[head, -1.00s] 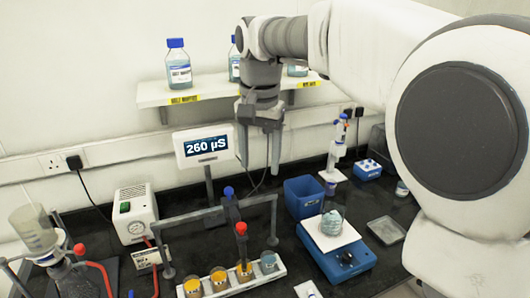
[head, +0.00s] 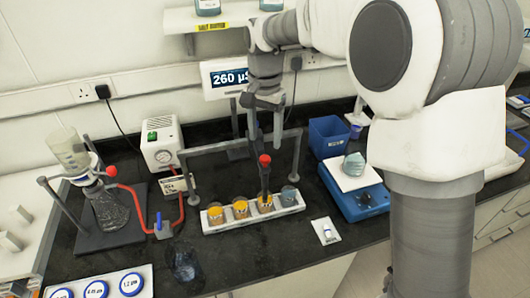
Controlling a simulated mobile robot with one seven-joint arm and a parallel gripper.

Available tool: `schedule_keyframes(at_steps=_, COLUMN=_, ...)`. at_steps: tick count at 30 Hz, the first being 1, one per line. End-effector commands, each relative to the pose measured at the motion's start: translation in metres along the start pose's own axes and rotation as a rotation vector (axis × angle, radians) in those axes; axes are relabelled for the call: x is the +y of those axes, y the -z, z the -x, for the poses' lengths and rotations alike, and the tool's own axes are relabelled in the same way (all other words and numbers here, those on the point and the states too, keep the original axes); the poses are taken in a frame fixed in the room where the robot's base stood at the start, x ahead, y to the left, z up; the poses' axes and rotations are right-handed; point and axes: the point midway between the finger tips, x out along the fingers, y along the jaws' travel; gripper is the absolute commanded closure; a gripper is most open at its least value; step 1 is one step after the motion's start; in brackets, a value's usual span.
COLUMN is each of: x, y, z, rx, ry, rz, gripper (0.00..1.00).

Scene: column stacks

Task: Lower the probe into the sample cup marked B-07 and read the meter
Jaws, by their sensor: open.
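The probe (head: 264,178), dark with a red knob on top, hangs from a grey rail frame (head: 215,145) over a white rack (head: 290,210). Its lower end meets the third cup from the left (head: 265,203); I cannot tell how deep it sits. Orange-filled cups (head: 240,208) and (head: 215,213) stand to its left, a blue-grey one (head: 289,196) to its right. No cup mark is readable, so I cannot tell which is B-07. The meter (head: 230,78) shows 260 µS, partly covered by my arm. My gripper (head: 265,142) is open and empty, its fingertips just above the red knob in the picture.
A white pump box (head: 162,142) and a flask stand (head: 108,205) are at left. A clear beaker (head: 184,262) stands at the front. At right are a blue bin (head: 328,137) and a blue balance (head: 358,200). The black bench before the rack is mostly clear.

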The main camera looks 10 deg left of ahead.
Motion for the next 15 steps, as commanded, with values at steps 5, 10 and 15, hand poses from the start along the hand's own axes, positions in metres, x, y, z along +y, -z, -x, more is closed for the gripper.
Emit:
schedule_keyframes(at_steps=5, x=0.001, y=-0.001, z=-0.035, rx=-0.002, ry=-0.003, rz=0.0, gripper=0.35)
schedule_keyframes(at_steps=10, x=0.0, y=0.0, z=-0.054, rx=0.0, ry=-0.001, rz=0.0, gripper=0.35)
schedule_keyframes(at_steps=15, x=0.0, y=0.0, z=-0.061, rx=0.001, ry=0.0, rz=0.0, gripper=0.35)
